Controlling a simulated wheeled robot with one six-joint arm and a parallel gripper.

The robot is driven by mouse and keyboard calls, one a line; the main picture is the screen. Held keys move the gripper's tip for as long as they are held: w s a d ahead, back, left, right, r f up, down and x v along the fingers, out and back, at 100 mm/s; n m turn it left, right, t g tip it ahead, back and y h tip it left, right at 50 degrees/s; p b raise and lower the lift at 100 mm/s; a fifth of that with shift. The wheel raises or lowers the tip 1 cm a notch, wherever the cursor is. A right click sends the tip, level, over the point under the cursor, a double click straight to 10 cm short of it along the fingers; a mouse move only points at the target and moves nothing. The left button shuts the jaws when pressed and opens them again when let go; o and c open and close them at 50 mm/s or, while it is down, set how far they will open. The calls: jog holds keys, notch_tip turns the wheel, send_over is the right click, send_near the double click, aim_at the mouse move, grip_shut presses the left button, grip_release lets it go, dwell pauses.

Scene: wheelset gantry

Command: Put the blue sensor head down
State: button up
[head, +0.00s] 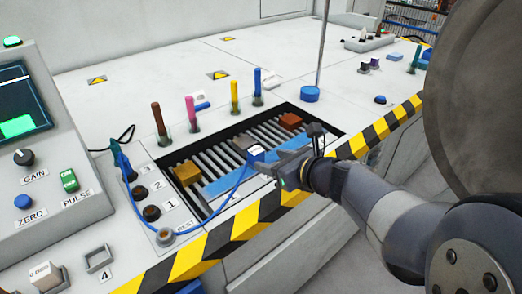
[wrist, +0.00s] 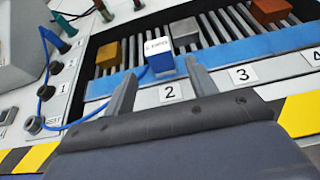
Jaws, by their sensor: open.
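The blue sensor head (head: 257,154) is a small block with a white labelled face and a blue lower body. In the wrist view the sensor head (wrist: 160,60) is upright at the blue strip (wrist: 228,49), above label 2. Its blue cable runs left to the panel. My gripper (head: 268,167) is at the near side of the slatted bay. In the wrist view my gripper (wrist: 160,73) is open, one finger on each side of the sensor head, with visible gaps. Whether its underside rests on the strip is hard to tell.
A gold block (head: 186,173), a grey block (head: 241,144) and a copper block (head: 291,121) sit on the slats. Coloured upright handles, including a yellow one (head: 235,97), stand behind the bay. A striped edge (head: 245,228) runs along the front.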

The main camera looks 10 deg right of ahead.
aim_at(255, 148)
jog(key=shift+v, duration=1.3)
jog(key=shift+f, duration=0.1)
jog(key=b+x, duration=0.2)
jog(key=x, duration=0.4)
jog(key=b+x, duration=0.2)
jog(key=x, duration=0.4)
jog(key=shift+w+a+f, duration=0.1)
jog(key=shift+w+f, duration=0.05)
jog(key=shift+f, duration=0.2)
notch_tip(255, 148, up, 3)
jog(key=shift+f+p, duration=0.1)
jog(key=shift+p, duration=0.75)
jog(key=shift+r, duration=0.5)
